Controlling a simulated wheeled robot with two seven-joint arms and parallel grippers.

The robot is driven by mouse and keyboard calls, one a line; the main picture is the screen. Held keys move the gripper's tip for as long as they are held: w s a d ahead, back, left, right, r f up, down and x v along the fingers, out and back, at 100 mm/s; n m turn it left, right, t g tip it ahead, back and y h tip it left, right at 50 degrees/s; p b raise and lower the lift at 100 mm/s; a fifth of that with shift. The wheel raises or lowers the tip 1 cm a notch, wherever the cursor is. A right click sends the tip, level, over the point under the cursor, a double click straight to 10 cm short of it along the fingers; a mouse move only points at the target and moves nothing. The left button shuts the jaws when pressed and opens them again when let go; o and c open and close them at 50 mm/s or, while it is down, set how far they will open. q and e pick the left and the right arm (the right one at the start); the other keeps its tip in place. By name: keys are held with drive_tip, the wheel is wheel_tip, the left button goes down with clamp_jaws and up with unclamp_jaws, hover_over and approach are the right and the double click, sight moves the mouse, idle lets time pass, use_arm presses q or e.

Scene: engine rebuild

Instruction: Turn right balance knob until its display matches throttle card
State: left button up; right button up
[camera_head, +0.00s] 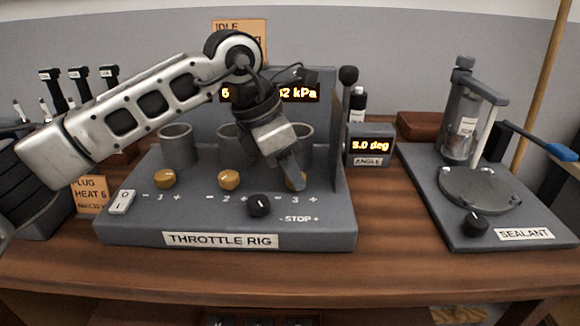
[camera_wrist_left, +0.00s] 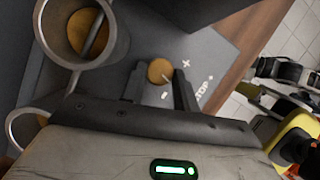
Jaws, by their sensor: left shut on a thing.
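The right balance knob, number 3 (camera_head: 290,184), is a brass knob on the grey throttle rig (camera_head: 128,228). In the wrist view its round top (camera_wrist_left: 160,70) shows between my fingers, with plus and minus marks at its sides. My left gripper (camera_head: 296,180) reaches down from above and is shut on this knob. The rig's amber display (camera_head: 300,93) is partly covered by my arm; a 6 shows at its left and "32 kPa" at its right. The orange throttle card (camera_head: 228,26) reads IDLE, its lower part hidden. My right gripper is not in view.
Two other brass knobs (camera_head: 165,179) and (camera_head: 228,179) and a black STOP knob (camera_head: 259,205) sit close by. Open metal cylinders (camera_head: 176,146) stand behind them. An angle readout (camera_head: 370,146) shows 8.0 deg. The sealant station (camera_head: 500,222) stands at the right.

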use_arm(q)
drive_tip(key=shift+r, duration=0.1)
drive_tip(key=o, duration=0.9)
drive_tip(key=shift+o, duration=0.3)
drive_tip(key=v, duration=1.6)
